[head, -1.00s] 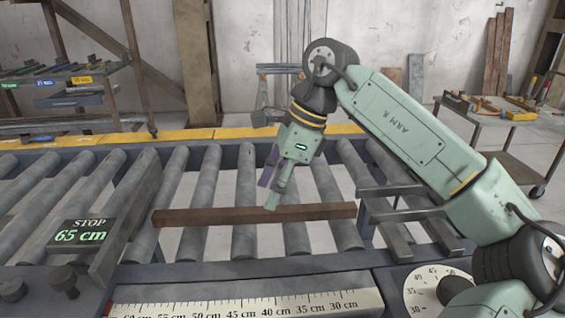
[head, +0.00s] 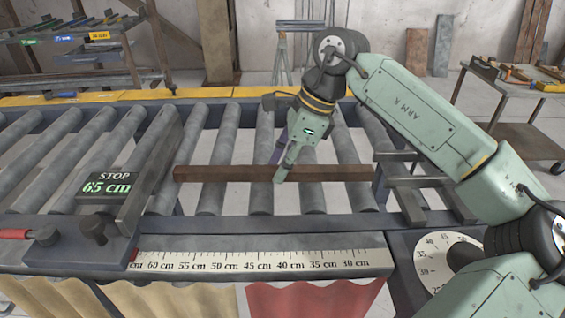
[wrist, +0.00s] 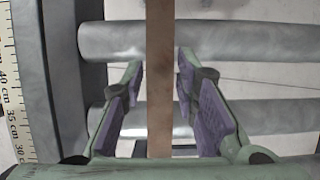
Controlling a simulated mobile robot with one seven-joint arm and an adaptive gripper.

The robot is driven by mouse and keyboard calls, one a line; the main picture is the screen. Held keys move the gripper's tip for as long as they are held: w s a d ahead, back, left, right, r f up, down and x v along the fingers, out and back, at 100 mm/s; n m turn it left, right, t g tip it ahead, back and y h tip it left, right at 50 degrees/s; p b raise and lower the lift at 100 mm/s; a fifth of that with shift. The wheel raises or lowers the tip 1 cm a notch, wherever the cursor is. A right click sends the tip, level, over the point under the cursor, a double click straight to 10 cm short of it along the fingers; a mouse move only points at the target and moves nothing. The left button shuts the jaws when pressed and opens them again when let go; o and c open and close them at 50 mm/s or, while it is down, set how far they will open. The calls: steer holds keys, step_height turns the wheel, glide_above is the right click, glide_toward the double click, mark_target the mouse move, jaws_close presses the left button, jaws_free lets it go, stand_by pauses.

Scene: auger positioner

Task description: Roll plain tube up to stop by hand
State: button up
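The plain tube (head: 230,174) is a long brown square bar lying across the grey rollers. Its left end is close to the upright plate of the stop (head: 150,185); I cannot tell whether they touch. The stop's display (head: 108,187) reads 65 cm. My gripper (head: 281,172) points down at about the middle of the tube. In the wrist view the tube (wrist: 160,80) runs between the two purple-padded fingers of my gripper (wrist: 160,65), with a visible gap on each side. The gripper is open and straddles the tube.
A ruler (head: 260,262) runs along the front edge, with a round dial (head: 437,255) at its right. A red-handled clamp (head: 35,234) sits front left. A rack (head: 75,45) stands back left and a tool cart (head: 515,100) back right. Rollers around the tube are clear.

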jaws_close()
steer(key=shift+a, duration=0.15)
stand_by(0.4)
steer(key=shift+a, duration=0.9)
steer(key=shift+o, duration=2.4)
jaws_free()
steer(key=v, duration=1.2)
steer(key=shift+s+r, duration=0.1)
